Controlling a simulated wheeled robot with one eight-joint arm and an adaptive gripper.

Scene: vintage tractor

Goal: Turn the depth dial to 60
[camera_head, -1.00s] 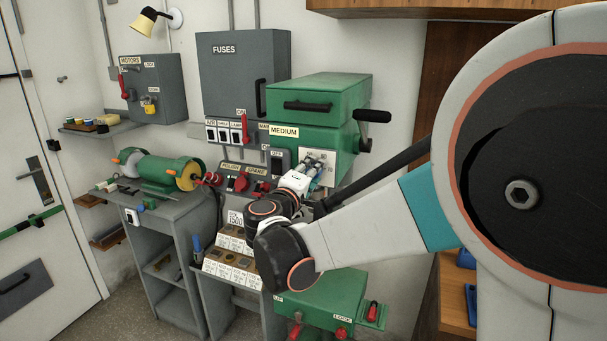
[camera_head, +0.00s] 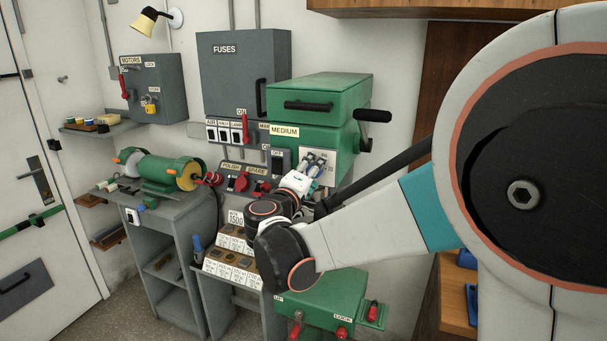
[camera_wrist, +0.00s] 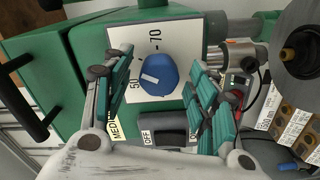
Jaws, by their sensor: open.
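The depth dial is a round blue knob (camera_wrist: 157,75) on a white scale plate (camera_wrist: 182,30) fixed to the green machine (camera_wrist: 88,45). In the wrist view, "50" and "70" are readable on the scale, and the white mark on the knob lies nearest the 50 side. My gripper (camera_wrist: 156,72) is open, with one finger on each side of the knob. A gap shows between each finger and the knob. In the head view, my gripper (camera_head: 315,166) is in front of the white plate (camera_head: 330,157) and the knob is hidden.
A black OFF switch (camera_wrist: 172,122) and its label sit beside the dial, close to my fingers. A MEDIUM label (camera_head: 285,131) is left of the plate. A black crank handle (camera_head: 374,116) sticks out at the machine's upper right.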

